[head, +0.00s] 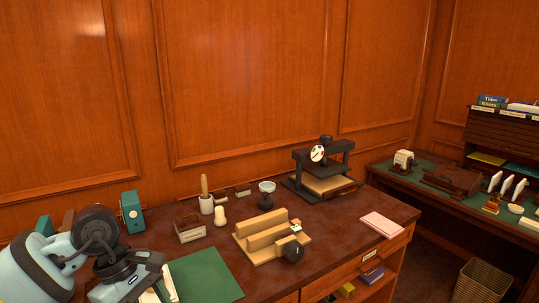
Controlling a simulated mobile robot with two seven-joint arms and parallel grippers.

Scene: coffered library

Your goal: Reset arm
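My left arm comes in from the lower left, bent above the desk's left end. My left gripper (160,287) is at the bottom edge, beside a dark green mat (207,276). A pale, flat-edged thing shows at its tip. I cannot tell whether the fingers hold it or whether they are open. My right arm and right gripper are out of view.
The dark-topped desk (345,225) holds a wooden block fixture (265,238), a black press (322,170), a small box (189,229), a white pot (206,204) and pink paper (382,225). A teal box (132,212) stands near the arm. A wastebasket (482,283) stands at right.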

